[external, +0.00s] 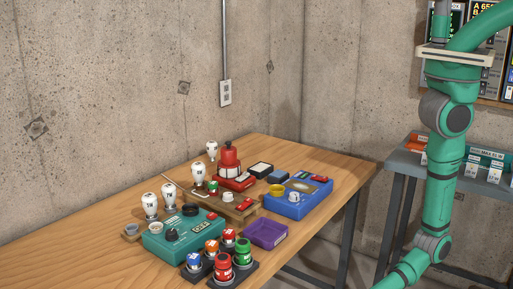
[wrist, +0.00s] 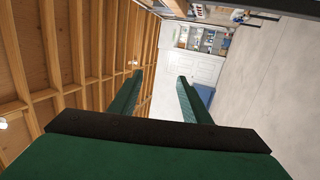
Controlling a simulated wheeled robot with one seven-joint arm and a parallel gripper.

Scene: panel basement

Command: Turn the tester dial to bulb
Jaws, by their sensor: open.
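The tester looks to be the teal box (external: 183,236) on the wooden table in the external view. A black dial knob (external: 172,235) sits on its top, with another black round part behind it. The setting the dial points to is too small to read. My gripper (wrist: 158,78) shows in the wrist view with its two green fingers apart and nothing between them. It faces the room's ceiling beams and a far door, away from the table. In the external view my arm stands at the right, clear of the tester, and the gripper is outside the picture.
A blue box (external: 298,198) with a yellow knob, a purple tray (external: 265,234), a red bottle (external: 229,158), several white bulbs (external: 150,206) and several coloured jars (external: 222,266) crowd around the tester. The table's left front (external: 70,258) is bare. A grey shelf (external: 400,155) stands at right.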

